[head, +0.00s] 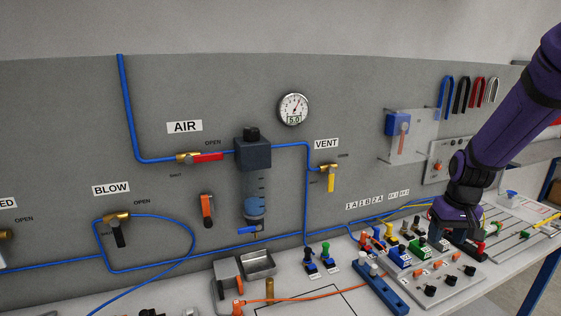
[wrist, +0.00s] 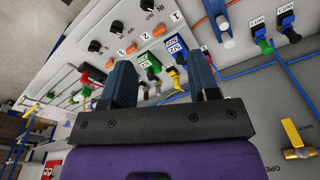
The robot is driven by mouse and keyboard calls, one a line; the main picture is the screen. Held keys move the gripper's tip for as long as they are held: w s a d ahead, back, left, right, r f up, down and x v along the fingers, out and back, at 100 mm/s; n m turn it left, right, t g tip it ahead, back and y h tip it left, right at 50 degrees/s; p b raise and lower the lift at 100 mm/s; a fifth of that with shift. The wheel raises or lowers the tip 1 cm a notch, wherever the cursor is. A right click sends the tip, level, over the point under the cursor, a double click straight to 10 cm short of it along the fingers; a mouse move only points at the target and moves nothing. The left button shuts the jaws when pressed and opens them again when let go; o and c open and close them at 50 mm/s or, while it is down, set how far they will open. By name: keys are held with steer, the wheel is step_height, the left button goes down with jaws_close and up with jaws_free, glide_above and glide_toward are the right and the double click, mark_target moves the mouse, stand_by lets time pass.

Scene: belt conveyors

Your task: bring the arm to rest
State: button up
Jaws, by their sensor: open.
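My purple arm (head: 510,105) reaches in from the upper right of the head view. Its gripper (head: 456,240) points down over the panel of valves and knobs (head: 465,283) on the bench. In the wrist view my gripper (wrist: 161,72) has its two dark fingers wide apart. I see nothing held between them. Coloured fittings on the panel show beyond and between the fingers. I cannot tell how far the fingertips are from them.
The wall board carries a pressure gauge (head: 293,109), a filter unit (head: 253,165), a red AIR valve (head: 207,157) and a yellow VENT valve (head: 331,180). Blue tubing (head: 306,200) runs down to the bench.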

steer(key=s+a+r+t, duration=0.1)
steer(key=s+a+r, duration=0.35)
steer(key=r, duration=0.25)
steer(key=s+a+r+t, duration=0.1)
steer(key=s+a+r, duration=0.2)
steer(key=s+r, duration=0.4)
steer(key=s+a+r+t, duration=0.1)
steer(key=s+r, duration=0.2)
steer(key=s, duration=0.3)
steer(key=s+a+r+t, duration=0.1)
steer(key=s+a+r, duration=0.1)
steer(key=s, duration=0.5)
steer(key=shift+r+n, duration=0.4)
steer(key=shift+r, duration=0.1)
